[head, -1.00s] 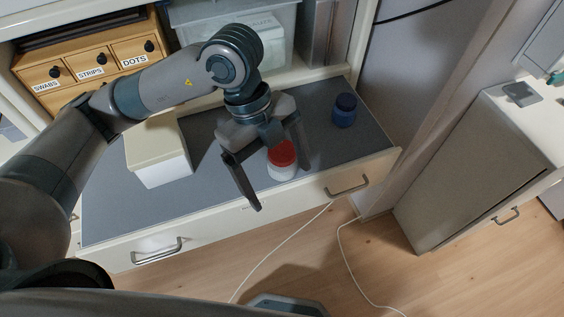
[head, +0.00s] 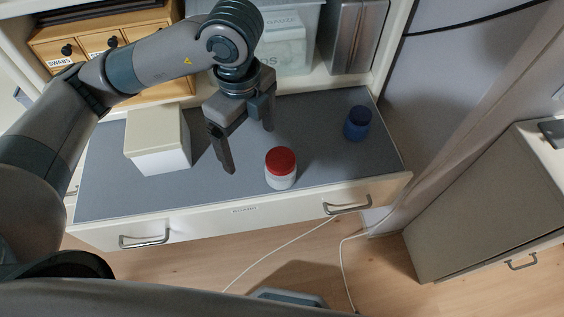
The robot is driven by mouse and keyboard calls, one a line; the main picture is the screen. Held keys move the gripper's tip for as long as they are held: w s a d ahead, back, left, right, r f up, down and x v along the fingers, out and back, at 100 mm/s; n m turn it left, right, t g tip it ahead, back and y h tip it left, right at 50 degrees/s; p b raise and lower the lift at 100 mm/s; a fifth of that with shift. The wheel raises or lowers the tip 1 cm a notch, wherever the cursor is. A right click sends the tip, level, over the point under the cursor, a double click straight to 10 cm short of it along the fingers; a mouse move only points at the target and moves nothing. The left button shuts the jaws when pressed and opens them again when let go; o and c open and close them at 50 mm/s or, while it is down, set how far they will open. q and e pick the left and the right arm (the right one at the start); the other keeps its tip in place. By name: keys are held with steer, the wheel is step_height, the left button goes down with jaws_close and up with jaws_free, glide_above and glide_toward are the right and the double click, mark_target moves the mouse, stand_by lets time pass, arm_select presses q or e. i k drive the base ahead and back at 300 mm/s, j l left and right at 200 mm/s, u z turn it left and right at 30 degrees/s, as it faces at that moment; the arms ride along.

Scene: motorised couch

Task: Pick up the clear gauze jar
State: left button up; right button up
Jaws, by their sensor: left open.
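A small jar with a red lid and a whitish, see-through-looking body (head: 281,168) stands upright on the grey top of the drawer unit, near its front edge. It fits the gauze jar best, but I cannot read a label on it. My left gripper (head: 248,150) is open and empty, above and to the left of the jar, with its fingers pointing down. The fingers appear apart from the jar, which is in full view. My right gripper is not in view.
A blue jar (head: 357,123) stands to the right on the grey top (head: 330,150). A cream-lidded white box (head: 158,140) stands left. A translucent bin (head: 285,45) and wooden drawers (head: 85,45) are behind. The top between the two jars is clear.

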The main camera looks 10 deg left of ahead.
mark_target(278, 182)
steer(key=i+l+u, duration=0.1)
steer(key=l+u, duration=0.15)
steer(key=i+l+u, duration=0.2)
steer(key=l, duration=0.25)
steer(key=l+u, duration=0.25)
steer(key=k+l, duration=0.05)
steer(key=l, duration=0.05)
